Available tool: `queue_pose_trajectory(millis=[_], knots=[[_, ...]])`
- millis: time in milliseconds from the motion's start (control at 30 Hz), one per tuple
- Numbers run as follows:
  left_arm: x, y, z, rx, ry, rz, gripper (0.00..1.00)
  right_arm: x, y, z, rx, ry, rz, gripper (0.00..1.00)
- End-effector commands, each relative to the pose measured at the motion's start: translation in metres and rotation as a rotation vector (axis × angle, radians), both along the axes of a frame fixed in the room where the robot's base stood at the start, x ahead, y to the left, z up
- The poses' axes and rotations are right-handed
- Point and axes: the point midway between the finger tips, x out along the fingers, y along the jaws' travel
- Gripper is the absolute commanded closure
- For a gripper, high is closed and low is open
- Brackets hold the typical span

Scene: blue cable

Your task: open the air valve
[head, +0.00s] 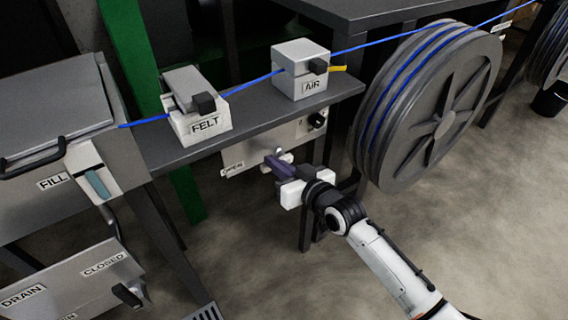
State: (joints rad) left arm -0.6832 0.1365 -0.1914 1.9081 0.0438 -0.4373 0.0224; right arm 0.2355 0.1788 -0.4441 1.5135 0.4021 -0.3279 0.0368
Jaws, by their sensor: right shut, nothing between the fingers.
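My right gripper (271,160) is shut and empty, in front of this panel just right of the OPEN label. It hides part of the panel, and I cannot tell whether it touches anything there. My left gripper is out of view.
A FELT box (201,122) stands left of the AIR box on the shelf (250,115). A blue cable (250,83) runs through both to a large grey reel (425,105) at right. A FILL tank and DRAIN box are at left. The floor in front is clear.

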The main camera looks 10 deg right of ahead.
Motion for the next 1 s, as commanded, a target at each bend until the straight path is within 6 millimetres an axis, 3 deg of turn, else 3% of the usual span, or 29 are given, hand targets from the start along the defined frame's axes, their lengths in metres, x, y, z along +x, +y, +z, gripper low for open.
queue_pose_trajectory(millis=[267, 367, 700, 1000], knots=[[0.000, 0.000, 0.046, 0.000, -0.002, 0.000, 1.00, 0.001, -0.003, 0.047, -0.001, -0.004, 0.000, 1.00], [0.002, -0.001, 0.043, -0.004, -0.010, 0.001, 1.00, -0.017, -0.012, 0.042, 0.000, -0.001, 0.000, 1.00], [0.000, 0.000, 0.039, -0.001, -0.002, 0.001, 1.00, -0.073, -0.039, 0.058, 0.000, -0.003, -0.001, 1.00], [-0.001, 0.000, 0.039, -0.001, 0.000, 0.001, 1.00, -0.087, -0.046, 0.063, 0.001, -0.004, 0.000, 1.00]])
